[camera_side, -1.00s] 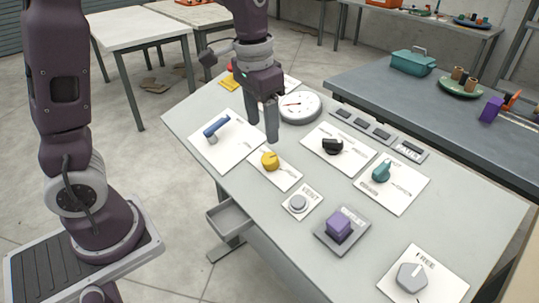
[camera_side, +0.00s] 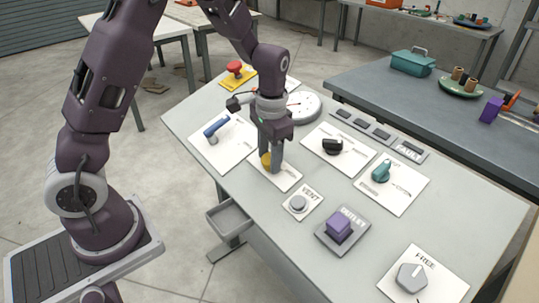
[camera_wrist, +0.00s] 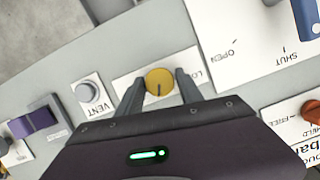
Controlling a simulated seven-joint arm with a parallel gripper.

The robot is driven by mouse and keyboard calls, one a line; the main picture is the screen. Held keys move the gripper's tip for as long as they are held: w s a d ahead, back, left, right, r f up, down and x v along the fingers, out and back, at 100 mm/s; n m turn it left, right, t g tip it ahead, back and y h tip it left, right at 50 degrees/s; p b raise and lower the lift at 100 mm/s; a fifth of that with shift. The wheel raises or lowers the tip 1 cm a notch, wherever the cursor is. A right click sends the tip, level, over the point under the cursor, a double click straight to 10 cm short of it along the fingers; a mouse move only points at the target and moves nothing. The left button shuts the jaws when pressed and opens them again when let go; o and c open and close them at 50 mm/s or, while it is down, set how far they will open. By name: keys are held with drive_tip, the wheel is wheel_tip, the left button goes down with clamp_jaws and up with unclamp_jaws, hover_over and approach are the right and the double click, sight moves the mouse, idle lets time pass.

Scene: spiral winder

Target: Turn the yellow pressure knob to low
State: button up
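The yellow pressure knob (camera_wrist: 159,81) sits on a white label plate (camera_wrist: 128,84) and shows between my two fingers in the wrist view. A dark pointer line runs on its face toward my palm. My gripper (camera_wrist: 160,78) is open, with one finger on each side of the knob and narrow gaps; firm contact does not show. Letters "LO" show beside the right finger; the rest of the word is hidden. In the side view my gripper (camera_side: 270,165) points down at the plate, and the knob (camera_side: 265,158) is partly hidden behind the fingers.
The blue lever (camera_side: 215,127) is left of my gripper, the black knob (camera_side: 332,146) and teal knob (camera_side: 381,172) to the right. The grey vent button (camera_side: 298,203) and purple outlet block (camera_side: 340,227) are nearer the front. A dial gauge (camera_side: 305,106) stands behind.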

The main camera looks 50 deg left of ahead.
clamp_jaws()
drive_tip(key=shift+n, duration=0.3)
drive_tip(key=n+h, duration=0.1)
drive_tip(key=n, duration=0.2)
drive_tip(key=shift+a, duration=0.1)
drive_tip(key=n+h, duration=0.1)
drive_tip(key=n, duration=0.3)
drive_tip(key=n+t+h, duration=0.1)
drive_tip(key=n, duration=0.5)
drive_tip(key=shift+s+a+t+h, duration=0.1)
drive_tip(key=shift+a+t+h, duration=0.05)
drive_tip(key=shift+t+h, duration=0.25)
drive_tip(key=n+t, duration=0.1)
drive_tip(key=n, duration=0.4)
drive_tip(key=shift+s, duration=0.1)
drive_tip(key=shift+n+t, duration=0.4)
drive_tip(key=shift+n, duration=0.1)
